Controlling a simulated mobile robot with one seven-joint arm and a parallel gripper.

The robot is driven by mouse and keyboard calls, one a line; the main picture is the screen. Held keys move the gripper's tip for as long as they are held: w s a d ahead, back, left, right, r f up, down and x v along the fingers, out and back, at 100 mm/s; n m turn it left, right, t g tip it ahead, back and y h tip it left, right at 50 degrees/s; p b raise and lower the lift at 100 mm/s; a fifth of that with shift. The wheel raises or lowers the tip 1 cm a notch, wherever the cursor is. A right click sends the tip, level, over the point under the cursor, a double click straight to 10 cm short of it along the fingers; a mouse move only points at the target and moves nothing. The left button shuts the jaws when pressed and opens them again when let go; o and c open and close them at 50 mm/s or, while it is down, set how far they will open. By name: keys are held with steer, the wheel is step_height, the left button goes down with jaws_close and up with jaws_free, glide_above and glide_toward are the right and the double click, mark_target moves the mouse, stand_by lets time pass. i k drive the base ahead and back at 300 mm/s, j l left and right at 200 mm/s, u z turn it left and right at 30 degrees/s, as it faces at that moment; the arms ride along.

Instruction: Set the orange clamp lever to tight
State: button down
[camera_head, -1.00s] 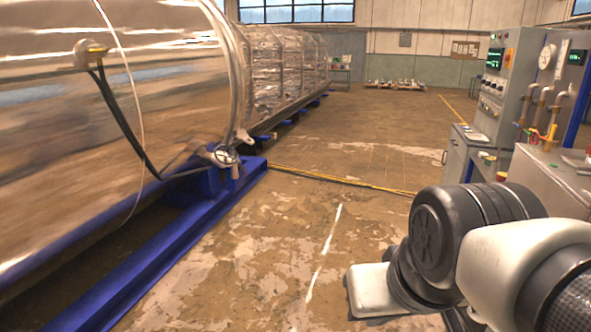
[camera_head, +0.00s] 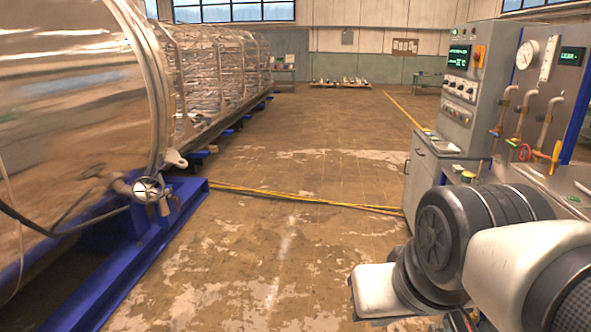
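I cannot make out an orange clamp lever for certain. A small yellow-orange part (camera_head: 555,156) stands among the pipes on the panel at the right, and it is too small to tell whether it is a lever or how it is set. A red ring (camera_head: 524,152) shows just left of it. My arm, in white and dark grey, fills the lower right. My gripper is not in view.
A grey control cabinet (camera_head: 460,95) with a screen and knobs stands at the right, beside a bench (camera_head: 535,180). A large shiny vessel (camera_head: 70,110) on a blue frame (camera_head: 150,260) lines the left. A yellow cable (camera_head: 300,198) crosses the otherwise open floor.

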mark_target(537, 154)
steer(key=i+j+z, duration=0.15)
steer(key=i, duration=1.45)
steer(key=i+l+u, duration=0.1)
steer(key=i+u, duration=0.25)
steer(key=i+l+u, duration=0.15)
steer(key=i+u, duration=0.2)
steer(key=i+l+u, duration=0.35)
steer(key=u, duration=0.45)
steer(key=l+u, duration=0.1)
steer(key=u, duration=0.8)
steer(key=l+u, duration=0.15)
steer(key=u, duration=1.2)
steer(key=k+l+u, duration=0.1)
steer(key=u, duration=0.8)
steer(key=k+u, duration=0.2)
steer(key=u, duration=1.65)
steer(key=j+u, duration=0.15)
steer(key=u, duration=0.3)
steer(key=j+u, duration=0.15)
steer(key=u, duration=0.35)
steer(key=i+j+u, duration=0.1)
steer(key=u, duration=0.35)
steer(key=j+u, duration=0.1)
steer(key=u, duration=0.35)
steer(key=k+z, duration=0.05)
